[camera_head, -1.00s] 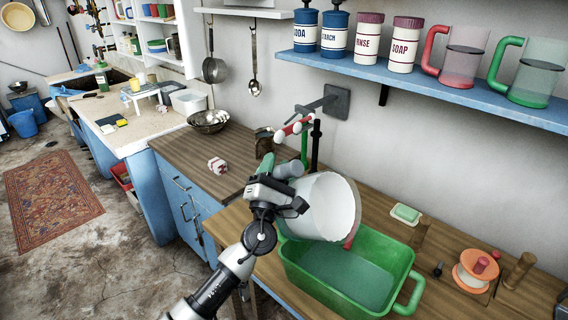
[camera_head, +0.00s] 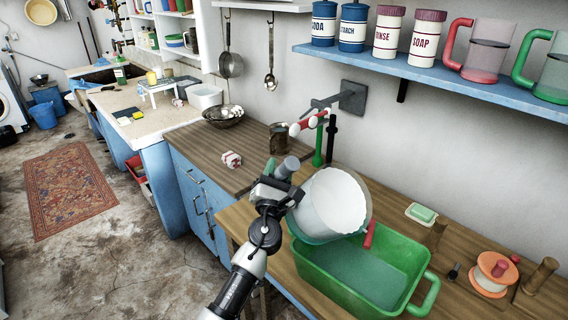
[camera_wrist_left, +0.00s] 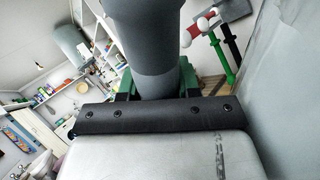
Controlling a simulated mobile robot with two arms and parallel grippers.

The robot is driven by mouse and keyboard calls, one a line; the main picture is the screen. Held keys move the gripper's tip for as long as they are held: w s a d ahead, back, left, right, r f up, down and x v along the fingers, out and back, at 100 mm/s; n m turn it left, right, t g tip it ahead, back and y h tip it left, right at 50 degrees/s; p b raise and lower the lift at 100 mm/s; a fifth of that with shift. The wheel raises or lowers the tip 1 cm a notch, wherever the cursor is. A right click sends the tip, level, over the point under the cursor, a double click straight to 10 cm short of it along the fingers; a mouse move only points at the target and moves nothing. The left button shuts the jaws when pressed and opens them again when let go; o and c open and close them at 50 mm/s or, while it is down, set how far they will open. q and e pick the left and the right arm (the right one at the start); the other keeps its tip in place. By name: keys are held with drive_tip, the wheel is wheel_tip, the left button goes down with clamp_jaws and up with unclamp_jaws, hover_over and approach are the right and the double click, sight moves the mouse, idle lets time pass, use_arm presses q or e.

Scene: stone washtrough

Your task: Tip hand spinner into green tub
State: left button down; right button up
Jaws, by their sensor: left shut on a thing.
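The hand spinner (camera_head: 331,205) is a pale drum with a white, open mouth. It is tilted, its mouth toward the camera and up to the right, above the back left of the green tub (camera_head: 425,262). My left gripper (camera_head: 280,187) is shut on its grey handle, which also shows in the left wrist view (camera_wrist_left: 153,45). The tub stands on the wooden counter with its handle to the right and a flat grey-green inside. A red grip (camera_head: 370,235) shows beside the drum's lower right; I cannot tell what it belongs to. My right gripper is out of view.
A green soap dish (camera_head: 422,213) and an orange-and-white reel (camera_head: 491,272) stand right of the tub. A wall tap with red and white parts (camera_head: 312,122) is behind the drum. A blue shelf (camera_head: 440,79) with canisters and jugs hangs above.

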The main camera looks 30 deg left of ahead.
use_arm(q)
drive_tip(key=shift+w+a+f+n+g+y+p, duration=0.15)
drive_tip(key=shift+a+f+n+g+y+p, duration=0.4)
drive_tip(key=shift+f+n, duration=0.35)
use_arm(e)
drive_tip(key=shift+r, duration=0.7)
use_arm(q)
drive_tip(key=shift+r, duration=0.1)
